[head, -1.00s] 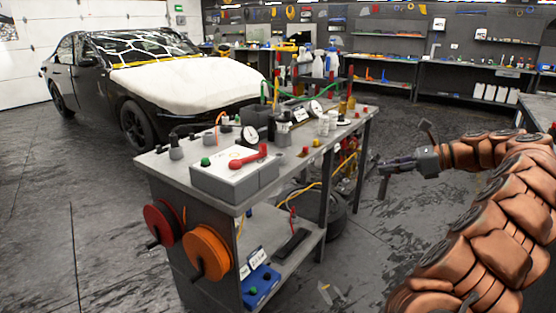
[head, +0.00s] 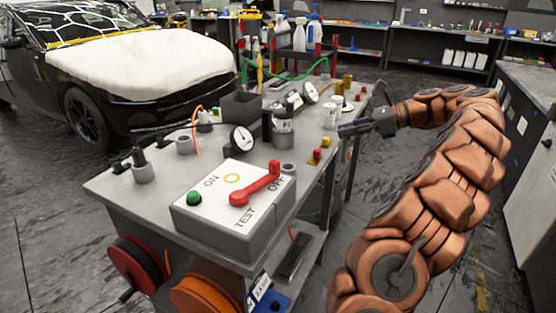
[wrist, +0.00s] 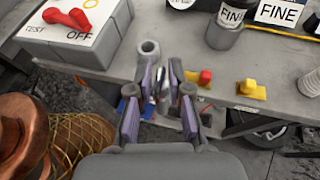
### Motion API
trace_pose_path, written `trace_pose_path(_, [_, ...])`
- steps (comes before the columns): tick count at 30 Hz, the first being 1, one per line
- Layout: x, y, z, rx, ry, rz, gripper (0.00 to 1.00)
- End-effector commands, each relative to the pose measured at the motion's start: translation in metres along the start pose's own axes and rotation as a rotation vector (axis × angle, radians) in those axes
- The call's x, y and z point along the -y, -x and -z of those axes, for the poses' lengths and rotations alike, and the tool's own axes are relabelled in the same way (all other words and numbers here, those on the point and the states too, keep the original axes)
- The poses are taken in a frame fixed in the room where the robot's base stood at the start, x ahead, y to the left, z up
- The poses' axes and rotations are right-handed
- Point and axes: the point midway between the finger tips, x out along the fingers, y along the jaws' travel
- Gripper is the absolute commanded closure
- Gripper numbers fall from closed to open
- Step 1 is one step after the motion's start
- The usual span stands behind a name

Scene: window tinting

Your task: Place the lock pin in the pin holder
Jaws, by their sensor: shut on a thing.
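My gripper (wrist: 163,78) is closed around a small, partly hidden grey metallic piece (wrist: 162,88), which looks like the lock pin. In the head view my gripper (head: 342,131) is at the right edge of the grey cart top, and the pin cannot be made out there. A short grey hollow cylinder, possibly the pin holder, stands on the cart's near right edge beside the switch box (head: 287,170). In the wrist view this cylinder (wrist: 149,49) is just beyond my fingertips, with its hole facing up and empty-looking. Similar grey sockets (head: 183,144) stand at the cart's left.
The white-topped switch box (head: 222,190) with a red lever is at the front. Yellow and red blocks (wrist: 250,90) sit right of my fingers. A gauge (head: 242,138) and a jar marked FINE (wrist: 224,30) stand behind. A covered car (head: 140,65) is beyond.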

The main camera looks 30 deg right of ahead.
Motion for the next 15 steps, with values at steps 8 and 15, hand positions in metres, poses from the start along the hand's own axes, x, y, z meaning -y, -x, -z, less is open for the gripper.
trace_pose_path(8, [-0.008, -0.036, -0.011, 0.000, 0.002, -0.008, 1.00])
trace_pose_path(15, [-0.016, -0.075, -0.024, 0.000, 0.003, -0.010, 1.00])
